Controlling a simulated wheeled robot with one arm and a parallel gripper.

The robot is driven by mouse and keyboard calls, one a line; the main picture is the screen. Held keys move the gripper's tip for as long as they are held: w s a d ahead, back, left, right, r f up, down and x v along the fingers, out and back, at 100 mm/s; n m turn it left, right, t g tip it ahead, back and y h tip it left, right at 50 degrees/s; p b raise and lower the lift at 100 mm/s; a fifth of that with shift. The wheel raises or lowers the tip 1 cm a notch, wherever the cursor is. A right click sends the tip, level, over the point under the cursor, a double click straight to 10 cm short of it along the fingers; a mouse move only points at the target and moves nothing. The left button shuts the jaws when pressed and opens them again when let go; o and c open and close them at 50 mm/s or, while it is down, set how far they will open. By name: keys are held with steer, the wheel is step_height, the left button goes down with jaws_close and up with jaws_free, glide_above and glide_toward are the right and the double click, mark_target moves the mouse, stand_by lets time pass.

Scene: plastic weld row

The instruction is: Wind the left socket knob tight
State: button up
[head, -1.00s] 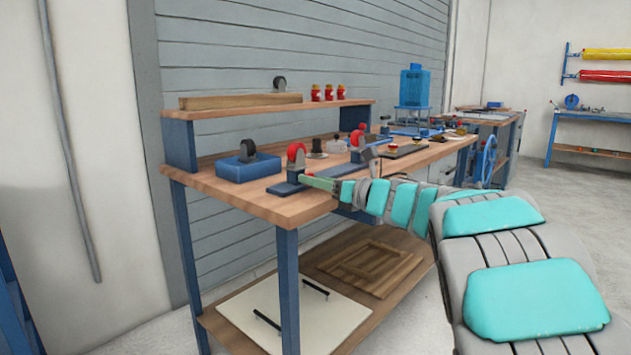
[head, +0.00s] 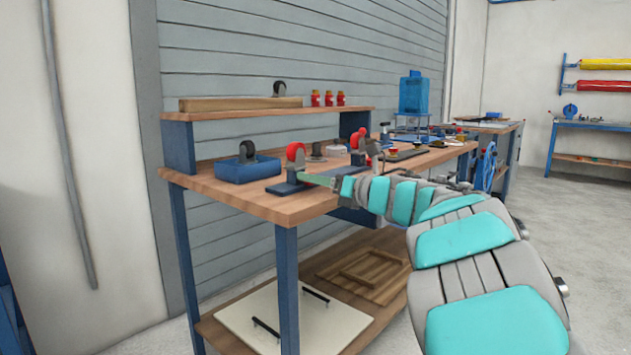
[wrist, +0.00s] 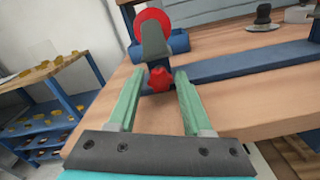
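The left socket's red knob (wrist: 160,79) sticks out from the foot of a grey upright bracket (wrist: 154,45) with a red disc behind it. In the head view the left socket's red disc (head: 295,151) stands at the near left end of the blue bar; its knob is hidden there or too small to tell. My gripper (wrist: 156,84) is open, with its green fingers on either side of the knob. The knob sits between the fingertips, with small gaps showing. In the head view the green finger of my gripper (head: 316,179) is beside the socket.
A second red-topped socket (head: 358,138) stands farther along the bench. A blue box (head: 247,170) holding a black wheel sits left of the left socket. The wooden bench top (head: 235,199) is clear at its front left. Red bottles (head: 328,98) stand on the raised shelf.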

steer(key=shift+o, duration=1.1)
steer(key=v, duration=0.7)
steer(key=shift+s+d, duration=0.25)
steer(key=shift+d, duration=0.1)
